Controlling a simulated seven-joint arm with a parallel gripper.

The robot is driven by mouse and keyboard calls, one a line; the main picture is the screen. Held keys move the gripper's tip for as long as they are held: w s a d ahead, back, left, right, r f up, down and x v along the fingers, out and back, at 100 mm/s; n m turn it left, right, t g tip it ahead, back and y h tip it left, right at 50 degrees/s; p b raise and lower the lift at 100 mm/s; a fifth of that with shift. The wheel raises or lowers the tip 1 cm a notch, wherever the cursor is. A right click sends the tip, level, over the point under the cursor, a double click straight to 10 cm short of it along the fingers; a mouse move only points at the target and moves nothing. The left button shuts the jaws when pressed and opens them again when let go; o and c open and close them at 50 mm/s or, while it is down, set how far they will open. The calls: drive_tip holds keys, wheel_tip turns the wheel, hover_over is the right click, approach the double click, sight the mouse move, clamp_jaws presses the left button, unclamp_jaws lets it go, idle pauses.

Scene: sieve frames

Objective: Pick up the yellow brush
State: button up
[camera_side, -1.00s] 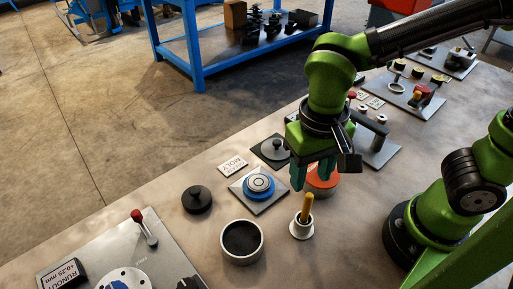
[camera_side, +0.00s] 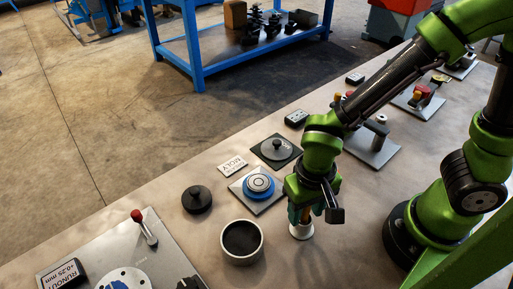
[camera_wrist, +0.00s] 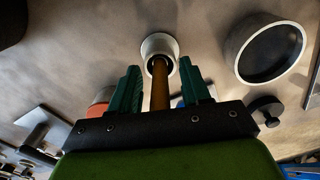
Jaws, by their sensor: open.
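The yellow brush (camera_wrist: 160,85) stands upright in a small white cup (camera_wrist: 159,45), as the wrist view shows. Its handle lies between the two teal fingers of my gripper (camera_wrist: 163,88), with a gap on each side. My gripper is open. In the side view my gripper (camera_side: 303,212) is low over the white cup (camera_side: 301,231) and hides most of the brush. The brush's lower end is inside the cup and cannot be seen.
A round dark-filled container (camera_side: 241,242) stands close to the left of the cup. A blue ringed part on a plate (camera_side: 258,186), a black knobbed disc (camera_side: 197,199) and a MOLY card (camera_side: 232,165) lie farther back. The table between them is clear.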

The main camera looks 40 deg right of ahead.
clamp_jaws()
drive_tip(key=shift+r, duration=0.1)
wheel_tip(320, 180, up, 10)
idle(0.6)
